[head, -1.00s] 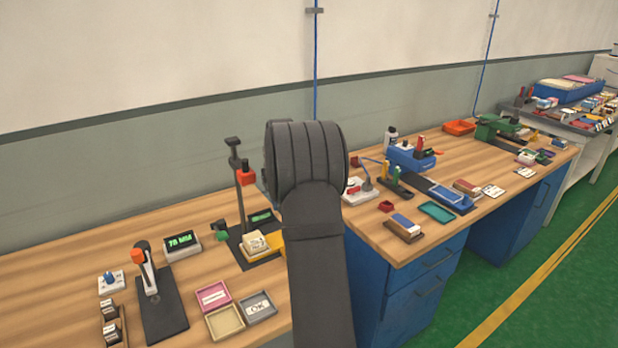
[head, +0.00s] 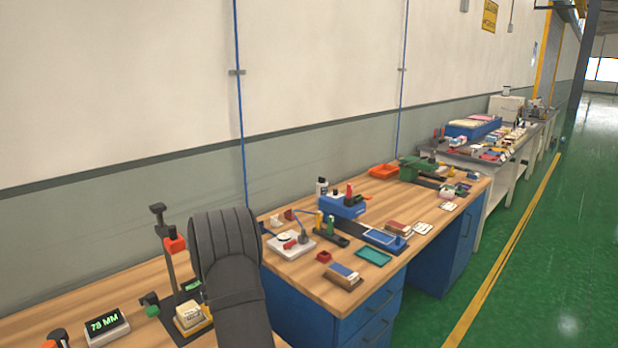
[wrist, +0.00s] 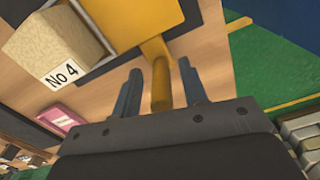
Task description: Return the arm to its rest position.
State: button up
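In the wrist view my gripper (wrist: 160,68) has its two fingers apart, one on each side of a yellow handle (wrist: 160,95). Gaps show between the handle and both fingers. The handle joins a flat yellow piece (wrist: 140,18) beyond the fingertips. Beside it, at left, is a pale block (wrist: 55,42) with a label reading "No 4". In the head view my dark arm rises at lower left and hides the gripper. The pale block also shows there (head: 190,314), under a post stand (head: 166,245) with a red-orange part.
The wooden bench (head: 140,278) carries a "78 MM" display (head: 105,325) near my arm. A second bench (head: 310,290) to the right holds a blue device (head: 342,206), a teal tray (head: 373,257) and small items. Green floor (head: 560,260) lies open at right.

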jog(key=shift+f, duration=0.35)
jog(key=shift+r, duration=0.1)
notch_tip(320, 180, up, 18)
notch_tip(320, 180, down, 18)
jog(key=shift+r, duration=0.1)
jog(key=shift+w+d+f, duration=0.1)
jog(key=shift+f, duration=0.15)
jog(key=shift+w+d+n, duration=0.2)
jog(key=shift+d+n, duration=0.3)
jog(key=shift+n, duration=0.5)
jog(key=shift+o, duration=0.2)
